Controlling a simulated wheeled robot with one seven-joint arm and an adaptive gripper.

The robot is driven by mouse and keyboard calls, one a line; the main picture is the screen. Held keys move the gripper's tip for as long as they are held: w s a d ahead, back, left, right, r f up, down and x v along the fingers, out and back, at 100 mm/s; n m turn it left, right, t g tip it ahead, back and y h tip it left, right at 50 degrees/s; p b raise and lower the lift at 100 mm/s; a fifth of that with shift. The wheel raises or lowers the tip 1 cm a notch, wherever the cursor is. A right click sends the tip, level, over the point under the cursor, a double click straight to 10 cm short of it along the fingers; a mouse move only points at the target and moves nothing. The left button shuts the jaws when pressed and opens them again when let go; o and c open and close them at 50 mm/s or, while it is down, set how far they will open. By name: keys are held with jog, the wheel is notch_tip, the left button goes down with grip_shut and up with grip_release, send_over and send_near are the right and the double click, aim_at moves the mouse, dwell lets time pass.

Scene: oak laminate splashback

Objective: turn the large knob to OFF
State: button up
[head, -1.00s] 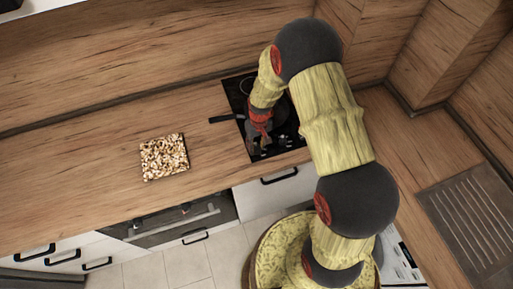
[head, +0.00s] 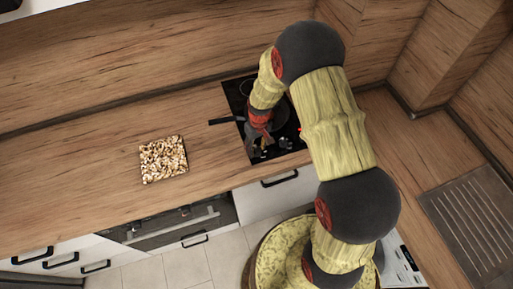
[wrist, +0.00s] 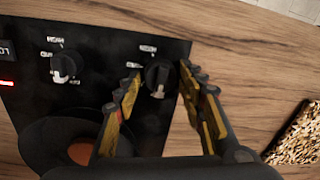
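The black control panel (wrist: 110,40) of the hob fills the upper left of the wrist view. It carries two dark knobs with printed labels too blurred to read fully. The left knob (wrist: 62,67) has a pale mark on its lower edge. The right knob (wrist: 157,74), which looks slightly larger, has a pale mark low on its near side. My gripper (wrist: 160,80) is open, its fingers on either side of the right knob; contact cannot be told. In the head view my gripper (head: 252,150) is over the front left of the hob (head: 290,148).
A dark pan handle (head: 222,121) sticks out left of the hob. A speckled block (head: 163,159) lies on the oak counter (head: 90,180) further left. A red light (wrist: 6,84) glows left of the knobs. The wooden splashback (head: 130,60) stands behind.

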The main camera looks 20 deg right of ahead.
aim_at(258, 149)
jog(key=shift+o, duration=0.9)
notch_tip(258, 149, up, 12)
jog(key=shift+d, duration=0.3)
jog(key=shift+f, duration=0.1)
jog(key=s+r+m+t+b, duration=0.1)
jog(key=s+r+t+b, duration=0.1)
jog(key=s+r+b, duration=0.4)
jog(key=s+r+m+t+b, duration=0.1)
jog(key=s+r+t+b, duration=0.2)
jog(key=s+r+b, duration=0.4)
jog(key=s+r, duration=0.2)
jog(key=s, duration=0.7)
jog(key=shift+s+a+t+h, duration=0.15)
jog(key=shift+a+t+h, duration=0.15)
jog(key=shift+a, duration=0.1)
